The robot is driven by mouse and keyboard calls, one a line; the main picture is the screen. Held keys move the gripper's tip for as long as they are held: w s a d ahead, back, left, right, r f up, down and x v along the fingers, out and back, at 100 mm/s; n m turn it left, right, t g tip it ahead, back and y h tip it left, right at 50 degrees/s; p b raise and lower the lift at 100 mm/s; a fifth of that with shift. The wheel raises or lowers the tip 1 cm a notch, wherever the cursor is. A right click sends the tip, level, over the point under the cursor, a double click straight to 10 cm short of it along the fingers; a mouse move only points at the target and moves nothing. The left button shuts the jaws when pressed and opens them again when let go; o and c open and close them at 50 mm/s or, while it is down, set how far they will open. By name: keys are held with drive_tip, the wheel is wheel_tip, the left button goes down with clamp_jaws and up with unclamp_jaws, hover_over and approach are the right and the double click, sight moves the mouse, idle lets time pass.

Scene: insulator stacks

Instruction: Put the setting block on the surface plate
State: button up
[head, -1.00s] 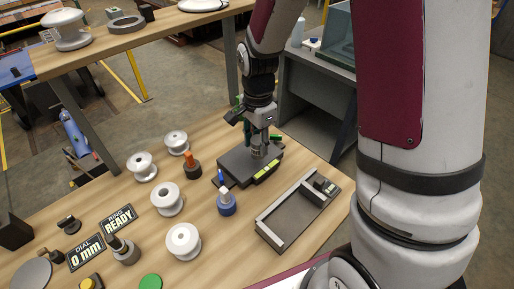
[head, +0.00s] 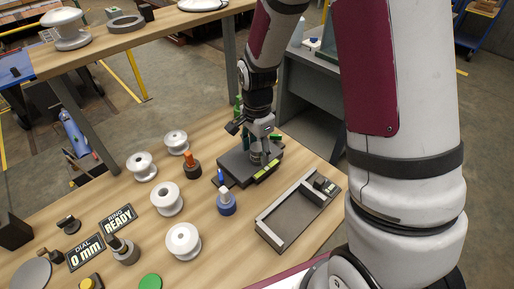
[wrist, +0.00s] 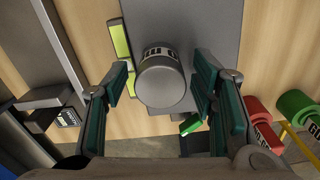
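The setting block, which I take to be the grey cylinder with a black-and-white label band (wrist: 162,84), stands upright between my fingers in the wrist view. The head view shows it partly hidden under my gripper (head: 262,148), over the dark surface plate (head: 234,168). The plate also shows behind the block in the wrist view (wrist: 205,25). My gripper (wrist: 162,88) is open, with a teal-padded finger on each side of the block and a visible gap at both sides. The block appears to rest on the plate; its base is hidden.
Red (wrist: 262,112) and green (wrist: 295,104) cylinders are near my right finger in the wrist view.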

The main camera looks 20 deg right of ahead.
sight(257, 147)
wheel_tip(257, 147, up, 12)
drive_tip(key=f, duration=0.1)
drive_tip(key=s+r+n+t, duration=0.2)
drive_tip(key=s+r+n, duration=0.5)
drive_tip(key=s+r, duration=0.35)
drive_tip(key=s+r+n+t, duration=0.2)
drive_tip(key=s+n, duration=0.6)
drive_tip(key=s, duration=0.4)
drive_tip(key=shift+d+r, duration=0.25)
drive_tip(key=shift+r, duration=0.55)
drive_tip(key=shift+s+p, duration=0.1)
drive_tip(key=shift+p, duration=0.2)
drive_tip(key=shift+r+p, duration=0.3)
drive_tip(key=shift+r, duration=0.2)
